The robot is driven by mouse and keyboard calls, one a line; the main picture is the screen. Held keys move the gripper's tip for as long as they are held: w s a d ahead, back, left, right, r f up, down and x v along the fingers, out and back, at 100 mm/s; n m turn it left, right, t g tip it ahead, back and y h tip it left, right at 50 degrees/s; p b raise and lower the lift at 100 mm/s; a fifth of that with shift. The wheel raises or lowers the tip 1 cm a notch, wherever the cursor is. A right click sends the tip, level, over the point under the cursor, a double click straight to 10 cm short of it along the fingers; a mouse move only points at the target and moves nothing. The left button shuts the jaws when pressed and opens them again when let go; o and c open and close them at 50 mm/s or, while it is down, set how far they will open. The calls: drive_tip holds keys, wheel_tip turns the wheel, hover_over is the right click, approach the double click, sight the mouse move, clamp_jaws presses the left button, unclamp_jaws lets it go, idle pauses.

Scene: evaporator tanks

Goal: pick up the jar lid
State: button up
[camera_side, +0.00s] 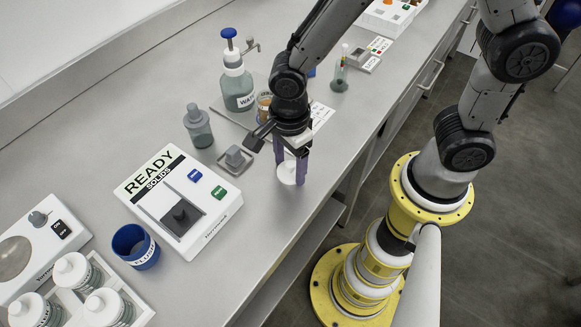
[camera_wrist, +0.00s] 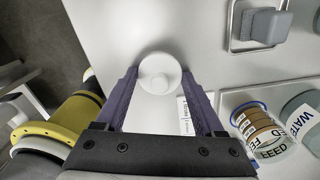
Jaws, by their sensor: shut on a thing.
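The jar lid is a small round white disc with a central knob. It shows low between the purple fingers in the side view (camera_side: 287,177) and at the fingertips in the wrist view (camera_wrist: 160,70). My gripper (camera_side: 290,173) points straight down near the front edge of the grey counter. Its two fingers are shut on the lid, one on either side, as the wrist view also shows. The lid is at or just above the counter; I cannot tell whether it touches.
A white device with a READY display (camera_side: 180,200) lies left of my gripper. A grey block on a small plate (camera_side: 235,158), a grey-green bottle (camera_side: 198,127) and a WATER pump bottle (camera_side: 237,88) stand behind. A blue cup (camera_side: 135,247) and white-capped jars (camera_side: 72,272) are farther left.

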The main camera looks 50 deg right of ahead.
drive_tip(key=c, duration=0.4)
